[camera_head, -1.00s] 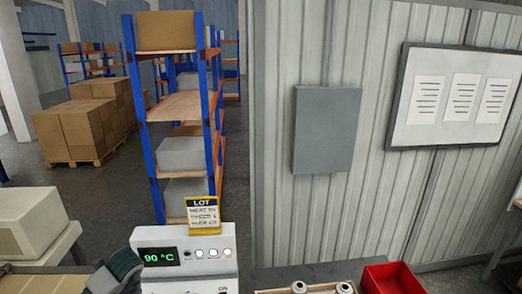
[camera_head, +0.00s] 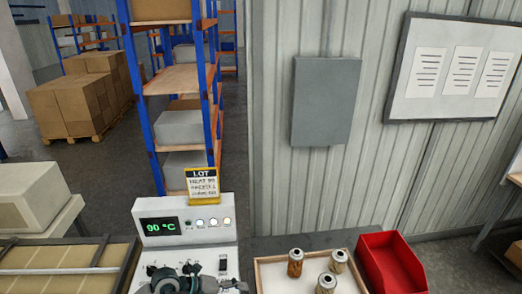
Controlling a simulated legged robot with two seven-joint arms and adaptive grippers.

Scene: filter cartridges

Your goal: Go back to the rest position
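Three filter cartridges with silver caps and brownish bodies stand in a shallow wooden tray (camera_head: 265,282) at the bottom: one at the back left (camera_head: 295,264), one at the back right (camera_head: 338,262) and one in front (camera_head: 326,284). Dark grey rounded parts (camera_head: 176,284), seemingly of my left arm or gripper, show at the bottom edge in front of the control box. Its fingers cannot be made out. My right gripper is not in view.
A white control box (camera_head: 185,213) reads 90 °C and carries a yellow-edged LOT card (camera_head: 203,185). A red bin (camera_head: 391,265) stands right of the tray. A framed beige panel (camera_head: 55,259) lies at left. A corrugated wall (camera_head: 280,180) rises behind.

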